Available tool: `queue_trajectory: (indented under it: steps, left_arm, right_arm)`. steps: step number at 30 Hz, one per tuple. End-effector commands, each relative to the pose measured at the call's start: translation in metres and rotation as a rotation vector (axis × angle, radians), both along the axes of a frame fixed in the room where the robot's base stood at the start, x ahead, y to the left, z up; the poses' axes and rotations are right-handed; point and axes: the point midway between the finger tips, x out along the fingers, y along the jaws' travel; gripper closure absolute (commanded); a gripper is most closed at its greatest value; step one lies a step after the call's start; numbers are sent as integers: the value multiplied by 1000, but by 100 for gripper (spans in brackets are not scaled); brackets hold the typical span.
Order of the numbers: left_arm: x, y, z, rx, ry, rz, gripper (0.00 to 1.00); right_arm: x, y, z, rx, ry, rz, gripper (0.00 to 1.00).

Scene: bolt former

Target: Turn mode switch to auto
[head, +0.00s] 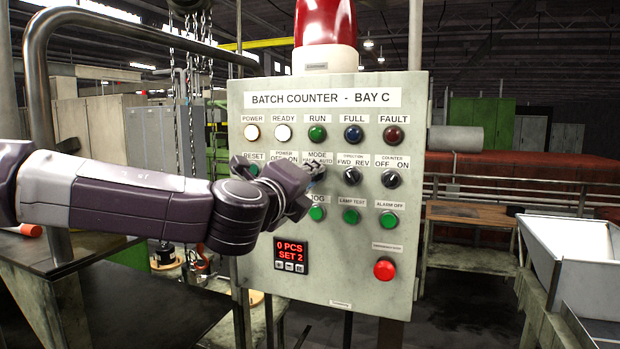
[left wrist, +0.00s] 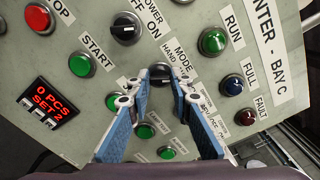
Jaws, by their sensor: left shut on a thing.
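The mode switch is a black knob under the MODE label on the grey control panel (head: 335,235). In the left wrist view the mode switch (left wrist: 160,71) shows between the fingertips of my left gripper (left wrist: 159,80), with HAND readable beside it. The blue-padded fingers are shut on the knob. In the head view my left gripper (head: 312,180) reaches the panel from the left and hides most of the knob; AUTO shows at the right of its label. Which way the knob points I cannot tell. My right gripper is not in view.
Close by are the direction switch (head: 352,176), the counter switch (head: 391,179), several lamps above and green buttons below. A display (head: 291,256) reads 0 PCS, SET 2. A red button (head: 384,269) sits lower right. A white hopper (head: 570,250) stands at the right.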

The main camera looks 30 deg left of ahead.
Motion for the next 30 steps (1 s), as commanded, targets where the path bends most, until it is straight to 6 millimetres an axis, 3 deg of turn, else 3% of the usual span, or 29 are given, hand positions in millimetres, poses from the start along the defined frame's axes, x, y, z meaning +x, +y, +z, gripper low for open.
queue_trajectory:
  steps: [5, 6, 11, 22, 30]
  left_arm:
    - [0, 0, -1, 2, 2, -1, 100]
    - [0, 0, -1, 2, 2, -1, 79]
    - [0, 0, -1, 1, 2, -1, 63]
    - [-5, -1, 0, 0, 0, -1, 63]
    - [-44, -11, 2, -1, -3, -3, 63]
  right_arm:
    - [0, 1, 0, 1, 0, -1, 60]
    - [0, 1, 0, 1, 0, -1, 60]
    - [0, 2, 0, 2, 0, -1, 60]
    - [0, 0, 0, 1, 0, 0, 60]
    - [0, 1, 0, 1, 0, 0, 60]
